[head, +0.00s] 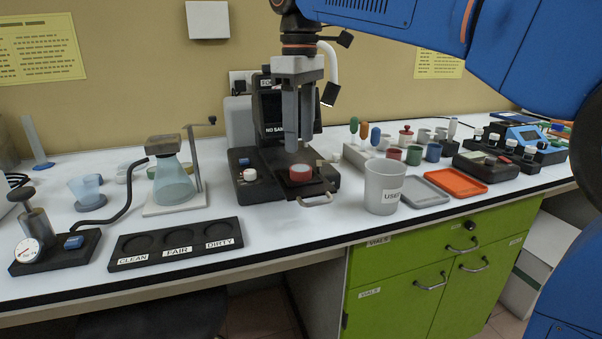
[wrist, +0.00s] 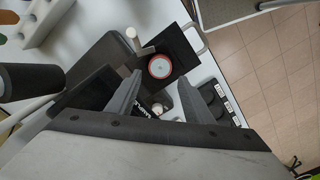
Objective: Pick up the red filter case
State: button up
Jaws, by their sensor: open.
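The red filter case (head: 300,173) is a short round piece with a red side. It sits on the dark drawer plate (head: 316,188) at the front of the black instrument. In the wrist view the case (wrist: 159,68) shows a pale round top with a red rim, framed between my fingertips. My gripper (head: 298,147) is open and points down, above the case and apart from it. Both fingers also show in the wrist view (wrist: 161,78), with nothing between them.
The instrument's upright front (head: 273,108) stands close behind my gripper. A small white knob (head: 250,174) is to its left. A grey USED cup (head: 384,187) stands to the right, and a black CLEAN/FAIR/DIRTY tray (head: 176,262) lies at front left.

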aim_at(301, 167)
jog(key=shift+d+f, duration=0.1)
jog(key=shift+f, duration=3.15)
jog(key=c, duration=0.8)
